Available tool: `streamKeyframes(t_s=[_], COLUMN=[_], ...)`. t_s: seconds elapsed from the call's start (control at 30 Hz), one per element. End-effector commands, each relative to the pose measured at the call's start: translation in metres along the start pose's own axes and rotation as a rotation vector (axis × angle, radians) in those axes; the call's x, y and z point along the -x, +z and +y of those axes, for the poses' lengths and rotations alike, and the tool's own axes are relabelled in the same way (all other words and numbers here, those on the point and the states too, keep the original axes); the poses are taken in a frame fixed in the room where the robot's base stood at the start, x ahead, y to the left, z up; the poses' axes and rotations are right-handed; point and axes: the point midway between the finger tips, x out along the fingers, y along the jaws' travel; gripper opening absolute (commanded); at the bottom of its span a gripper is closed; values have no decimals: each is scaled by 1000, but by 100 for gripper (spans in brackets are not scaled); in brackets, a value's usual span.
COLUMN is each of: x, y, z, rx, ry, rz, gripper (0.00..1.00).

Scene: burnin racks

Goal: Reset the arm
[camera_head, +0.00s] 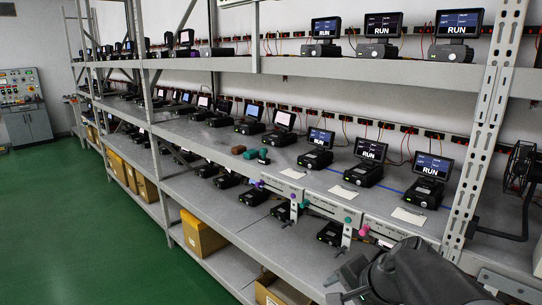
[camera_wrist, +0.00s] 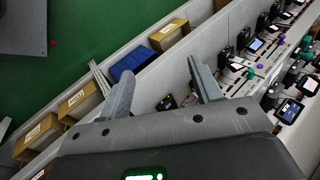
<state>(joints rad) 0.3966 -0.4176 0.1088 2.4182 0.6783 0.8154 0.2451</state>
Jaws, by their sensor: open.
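My arm (camera_head: 415,275) reaches in from the bottom right in the head view, in front of the rack's near end. My gripper (camera_head: 338,285) points left there, beside the front edge of the middle shelf. In the wrist view my gripper (camera_wrist: 162,70) has its two grey fingers spread wide apart. Nothing is between them, and the gripper holds nothing. The floor, lower-shelf boxes and shelf devices show beyond the fingers.
A grey rack upright (camera_head: 485,130) stands close behind my arm. Several black devices with screens line the shelves, some reading RUN. Cardboard boxes (camera_head: 200,236) sit on the bottom shelf. A blue bin (camera_wrist: 132,62) lies near the left finger. The green floor (camera_head: 85,225) is clear.

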Motion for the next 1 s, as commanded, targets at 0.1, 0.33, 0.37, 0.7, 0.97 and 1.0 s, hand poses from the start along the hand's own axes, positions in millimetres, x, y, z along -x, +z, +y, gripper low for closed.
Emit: streamKeyframes(t_s=[0.1, 0.33, 0.37, 0.7, 0.97, 1.0], x=[20, 53, 56, 66, 66, 66], y=[33, 57, 58, 58, 58, 58], z=[12, 40, 43, 52, 52, 52], rx=[327, 814, 854, 999, 996, 996], ry=[87, 230, 243, 294, 293, 293], rz=[18, 73, 79, 105, 105, 105], gripper=[59, 59, 59, 59, 59, 59])
